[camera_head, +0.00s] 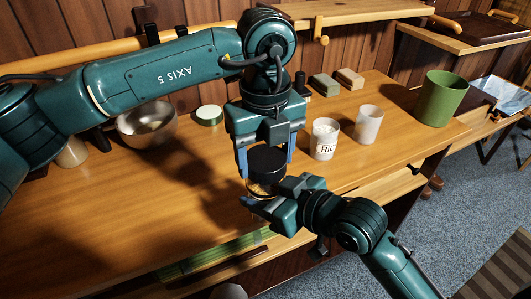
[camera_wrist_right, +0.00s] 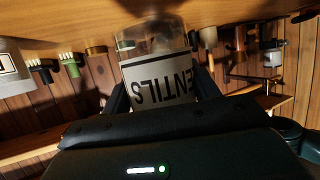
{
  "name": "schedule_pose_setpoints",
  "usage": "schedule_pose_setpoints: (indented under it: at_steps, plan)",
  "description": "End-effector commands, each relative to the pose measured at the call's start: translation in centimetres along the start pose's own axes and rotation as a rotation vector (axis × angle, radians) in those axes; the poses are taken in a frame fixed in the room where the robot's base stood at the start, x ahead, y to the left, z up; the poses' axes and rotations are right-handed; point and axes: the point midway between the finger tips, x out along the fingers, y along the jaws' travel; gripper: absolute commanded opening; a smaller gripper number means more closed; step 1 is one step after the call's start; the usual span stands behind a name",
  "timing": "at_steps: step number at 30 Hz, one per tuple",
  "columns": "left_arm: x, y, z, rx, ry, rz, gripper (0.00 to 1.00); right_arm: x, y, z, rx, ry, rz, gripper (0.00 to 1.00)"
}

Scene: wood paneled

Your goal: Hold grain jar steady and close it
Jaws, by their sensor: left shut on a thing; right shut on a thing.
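The grain jar is clear glass with a white label, upside down in the right wrist view (camera_wrist_right: 160,82), where "ENTILS" can be read. In the head view, only a small amber part of it (camera_head: 260,187) shows below a black lid (camera_head: 267,160). My left gripper (camera_head: 265,160) points down from above, its blue fingers shut on the lid's sides. My right gripper (camera_head: 258,198) comes in from the lower right and is shut on the jar. The lid is right over the jar's top; I cannot tell whether it is seated.
A green bin (camera_head: 441,98) stands at the right end.

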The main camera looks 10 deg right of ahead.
Motion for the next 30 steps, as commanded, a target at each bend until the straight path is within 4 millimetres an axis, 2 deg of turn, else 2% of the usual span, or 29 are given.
schedule_pose_setpoints:
  at_steps: [4,7,15,23,24,30]
  plan:
    - [-0.03,-0.01,0.0,0.0,0.0,0.0,0.36,-0.04,0.01,-0.15,-0.001,0.004,0.0,0.0]
    - [-0.03,-0.01,0.0,0.028,0.0,0.0,0.36,-0.04,0.01,-0.14,-0.001,0.004,0.0,0.0]
    - [0.01,0.01,-0.02,0.278,0.001,0.001,0.36,-0.03,0.01,-0.14,-0.001,0.004,0.0,0.0]
    - [0.0,0.01,-0.02,0.286,0.001,0.001,0.36,-0.03,0.02,-0.14,-0.001,0.004,0.001,0.0]
    - [0.0,0.01,-0.02,0.285,0.001,0.001,0.65,-0.03,0.02,-0.14,-0.001,0.004,0.001,0.0]
    - [0.0,0.0,-0.01,0.284,0.0,0.0,0.82,-0.03,0.02,-0.14,-0.001,0.004,0.001,0.0]
